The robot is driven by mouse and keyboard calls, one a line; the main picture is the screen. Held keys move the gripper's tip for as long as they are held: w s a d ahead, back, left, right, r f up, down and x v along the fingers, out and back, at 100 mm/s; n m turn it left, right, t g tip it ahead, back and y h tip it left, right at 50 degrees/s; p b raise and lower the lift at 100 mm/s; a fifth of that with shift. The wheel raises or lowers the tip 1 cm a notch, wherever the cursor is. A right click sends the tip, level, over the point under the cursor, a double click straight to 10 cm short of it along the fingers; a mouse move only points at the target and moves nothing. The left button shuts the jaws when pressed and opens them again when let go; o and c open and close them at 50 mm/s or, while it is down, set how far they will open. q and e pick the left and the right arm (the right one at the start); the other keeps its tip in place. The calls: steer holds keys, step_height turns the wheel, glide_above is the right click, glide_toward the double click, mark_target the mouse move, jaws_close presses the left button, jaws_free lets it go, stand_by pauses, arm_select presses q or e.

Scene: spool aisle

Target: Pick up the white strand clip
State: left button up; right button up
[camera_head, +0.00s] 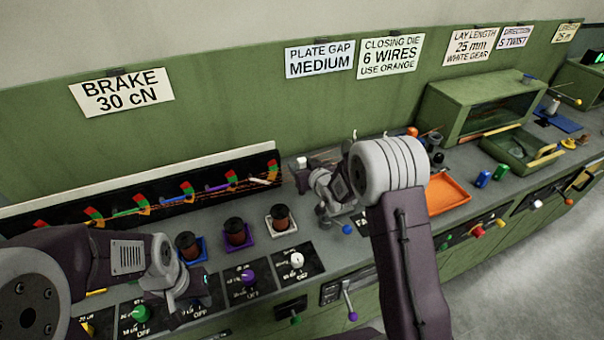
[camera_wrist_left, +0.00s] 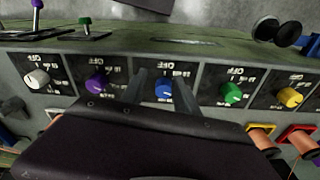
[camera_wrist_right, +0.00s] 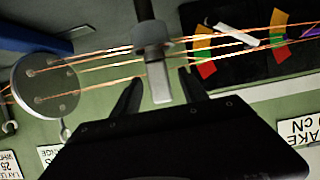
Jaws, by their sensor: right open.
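In the right wrist view a pale tab (camera_wrist_right: 159,78), which looks like the white strand clip, extends from a grey collar on a dark post. My right gripper (camera_wrist_right: 160,88) is open, with one finger on each side of the tab. I see gaps between tab and fingers. In the head view a small white piece (camera_head: 301,161) shows beside my right wrist; I cannot tell whether it is the same clip. My left gripper (camera_wrist_left: 162,88) is open, its fingers on either side of the blue knob (camera_wrist_left: 164,89); contact is unclear.
Copper wires (camera_wrist_right: 110,65) run past the post to a round grey plate (camera_wrist_right: 45,85). Spools (camera_head: 236,232) in coloured holders and knobs line the bench. The gauge panel (camera_head: 140,205) stands behind. An orange tray (camera_head: 447,193) lies right of my right arm.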

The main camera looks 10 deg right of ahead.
mark_target(304, 159)
arm_select(q)
steer(key=shift+w+f, duration=0.1)
arm_select(e)
steer(key=shift+w+a+f, duration=0.1)
steer(key=shift+w+f, duration=0.1)
steer(key=shift+w, duration=0.15)
steer(key=shift+s+r, duration=0.1)
steer(key=shift+s, duration=0.05)
steer(key=c, duration=0.4)
jaws_close()
